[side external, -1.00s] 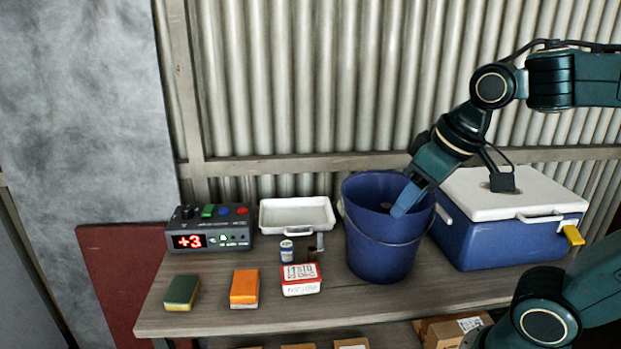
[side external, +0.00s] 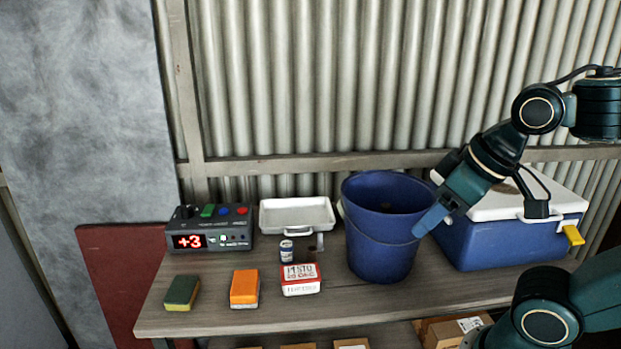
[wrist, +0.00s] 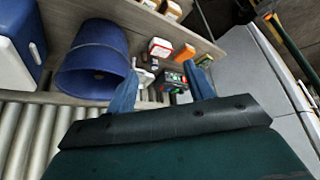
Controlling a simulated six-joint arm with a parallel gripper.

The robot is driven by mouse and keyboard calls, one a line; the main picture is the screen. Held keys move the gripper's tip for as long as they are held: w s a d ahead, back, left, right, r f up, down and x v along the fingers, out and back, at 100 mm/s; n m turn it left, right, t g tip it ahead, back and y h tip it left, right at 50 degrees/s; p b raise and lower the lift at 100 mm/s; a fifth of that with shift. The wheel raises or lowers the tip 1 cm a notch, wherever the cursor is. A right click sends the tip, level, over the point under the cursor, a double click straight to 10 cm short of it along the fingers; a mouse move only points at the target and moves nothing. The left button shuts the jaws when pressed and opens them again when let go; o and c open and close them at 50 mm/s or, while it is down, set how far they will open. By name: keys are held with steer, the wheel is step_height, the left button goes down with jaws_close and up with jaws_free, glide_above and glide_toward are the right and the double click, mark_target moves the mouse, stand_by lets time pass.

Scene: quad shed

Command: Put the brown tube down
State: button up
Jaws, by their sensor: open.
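The wrist view also shows a small brown patch inside the bucket (wrist: 72,85). My gripper (side external: 424,224) is at the bucket's right side, near rim height, overlapping the bucket's edge in the side view. In the wrist view my gripper's two blue fingers (wrist: 160,85) are wide apart with nothing held between them.
A blue cooler with a white lid (side external: 500,235) stands right of the bucket. Left of it are a white tray (side external: 297,228), a small jar (side external: 287,252), a red-and-white box (side external: 301,288), orange (side external: 244,290) and green (side external: 181,291) sponges, and a control box showing +3 (side external: 208,240).

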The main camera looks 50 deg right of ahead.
steer(key=w+d+f+m+g+h, duration=0.1)
steer(key=w+d+f+m+h, duration=0.2)
steer(key=w+f+m, duration=0.4)
steer(key=w+d+f+m+g+h, duration=0.1)
steer(key=w+d+f+m+h, duration=0.15)
steer(key=w+f, duration=0.45)
steer(key=t+h, duration=0.4)
steer(key=t, duration=0.2)
glide_toward(316, 264)
steer(key=shift+w+d+r+n, duration=0.2)
steer(key=shift+w+r, duration=0.05)
steer(key=shift+r, duration=0.15)
steer(key=shift+w+d+r+n, duration=0.2)
steer(key=shift+w+r, duration=0.1)
steer(key=shift+r, duration=0.15)
steer(key=x, duration=0.7)
steer(key=shift+w+d+f, duration=0.15)
steer(key=shift+w+d, duration=0.05)
steer(key=shift+d, duration=0.1)
steer(key=shift+w+d+f, duration=0.15)
steer(key=shift+w+d, duration=0.1)
steer(key=shift+w, duration=0.05)
